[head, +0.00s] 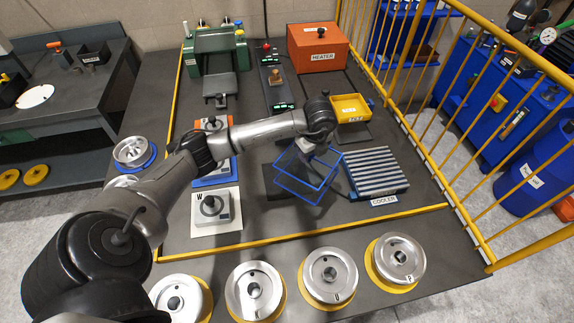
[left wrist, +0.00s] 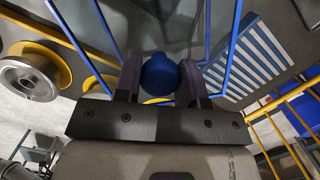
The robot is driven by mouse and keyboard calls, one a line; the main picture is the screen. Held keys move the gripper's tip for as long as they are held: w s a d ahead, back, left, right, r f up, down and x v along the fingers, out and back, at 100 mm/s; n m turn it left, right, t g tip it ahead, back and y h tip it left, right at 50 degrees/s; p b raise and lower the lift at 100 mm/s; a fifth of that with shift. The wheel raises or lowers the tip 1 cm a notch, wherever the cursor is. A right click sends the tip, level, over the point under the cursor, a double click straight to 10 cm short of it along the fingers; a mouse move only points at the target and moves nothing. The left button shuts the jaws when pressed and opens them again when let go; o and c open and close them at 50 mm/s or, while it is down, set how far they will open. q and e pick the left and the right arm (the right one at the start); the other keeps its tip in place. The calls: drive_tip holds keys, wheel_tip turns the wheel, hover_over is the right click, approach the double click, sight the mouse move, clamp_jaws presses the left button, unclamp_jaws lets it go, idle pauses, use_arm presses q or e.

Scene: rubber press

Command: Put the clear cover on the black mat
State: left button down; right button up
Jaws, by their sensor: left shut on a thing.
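The clear cover (head: 309,187) is a see-through box with blue edges. It hangs tilted from my left gripper (head: 316,148) in the head view, over or just beside the black mat. In the left wrist view my left gripper (left wrist: 160,88) is shut on the cover's round blue knob (left wrist: 160,72), and blue edges spread out around it. The black mat (head: 269,184) is a dark rectangle on the grey bench, left of the cooler and partly behind the cover. I cannot tell how high the cover is above it. My right gripper is not in view.
The ribbed cooler (head: 374,172) stands close on the cover's right. A yellow bin (head: 351,107) is behind it. A white W block (head: 213,209) with a knob is on the left. Several round metal moulds (head: 255,290) line the front. A yellow railing (head: 462,196) bounds the right side.

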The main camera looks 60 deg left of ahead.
sight(286, 156)
use_arm(q)
drive_tip(key=shift+s+a+f+b, duration=0.15)
drive_tip(key=shift+s+a+f, duration=0.35)
drive_tip(key=shift+a+f, duration=1.05)
drive_tip(key=shift+s+a+f+b, duration=0.2)
drive_tip(key=shift+s+a+f, duration=0.25)
drive_tip(key=shift+a+f, duration=1.1)
drive_tip(key=shift+s+a+f+b, duration=0.15)
drive_tip(key=shift+s+a+f, duration=0.35)
drive_tip(key=shift+a+f, duration=1)
drive_tip(key=shift+d+f, duration=0.2)
drive_tip(key=shift+f, duration=0.05)
drive_tip(key=c, duration=0.7)
unclamp_jaws()
